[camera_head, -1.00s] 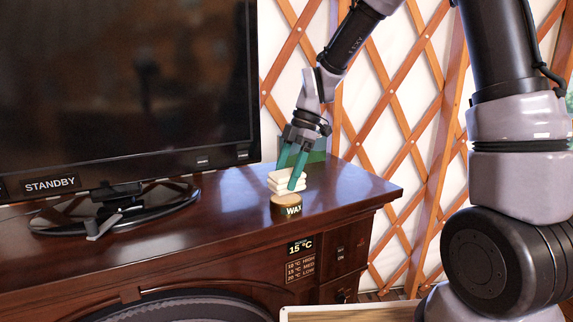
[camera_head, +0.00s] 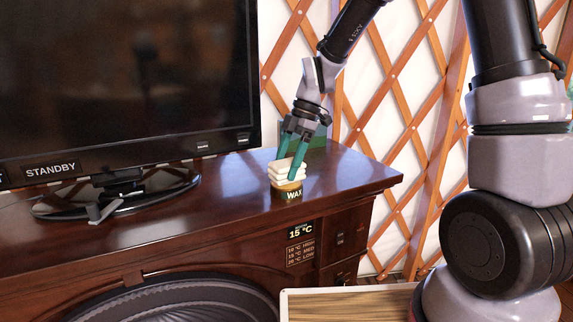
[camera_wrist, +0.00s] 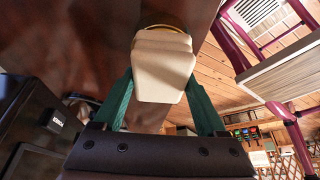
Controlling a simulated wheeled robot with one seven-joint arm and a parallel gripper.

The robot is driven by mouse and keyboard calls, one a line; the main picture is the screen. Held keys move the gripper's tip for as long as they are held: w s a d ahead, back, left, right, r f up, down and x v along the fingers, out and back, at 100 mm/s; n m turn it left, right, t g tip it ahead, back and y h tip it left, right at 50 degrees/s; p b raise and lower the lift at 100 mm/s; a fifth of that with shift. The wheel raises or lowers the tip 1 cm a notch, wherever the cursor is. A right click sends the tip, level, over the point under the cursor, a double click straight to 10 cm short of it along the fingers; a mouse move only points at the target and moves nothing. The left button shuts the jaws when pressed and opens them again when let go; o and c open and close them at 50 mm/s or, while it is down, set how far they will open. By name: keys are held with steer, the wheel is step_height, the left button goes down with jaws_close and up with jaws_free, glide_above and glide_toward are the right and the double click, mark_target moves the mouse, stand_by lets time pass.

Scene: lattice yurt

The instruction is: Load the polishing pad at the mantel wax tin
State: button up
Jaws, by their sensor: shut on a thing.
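The polishing pad (camera_head: 285,171) is a stack of soft white folds at the mantel's right part. My gripper (camera_head: 289,167), with teal fingers, comes down from above and is shut on it. The wax tin (camera_head: 288,193), round with a gold rim and a dark "WAX" label, stands upright directly below the pad. The pad's underside overlaps the tin's top, and I cannot tell if it touches. In the wrist view the pad (camera_wrist: 163,66) sits between both fingers, with a bit of the tin's gold rim (camera_wrist: 165,27) behind it. Most of the tin is hidden there.
A large television (camera_head: 125,85) marked "STANDBY" stands on the mantel to the left. The dark wooden mantel (camera_head: 235,195) is clear between the television stand and the tin. A lattice wall is behind.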

mark_target(286, 163)
steer(key=shift+f, duration=0.55)
stand_by(1.2)
steer(key=shift+r, duration=3.55)
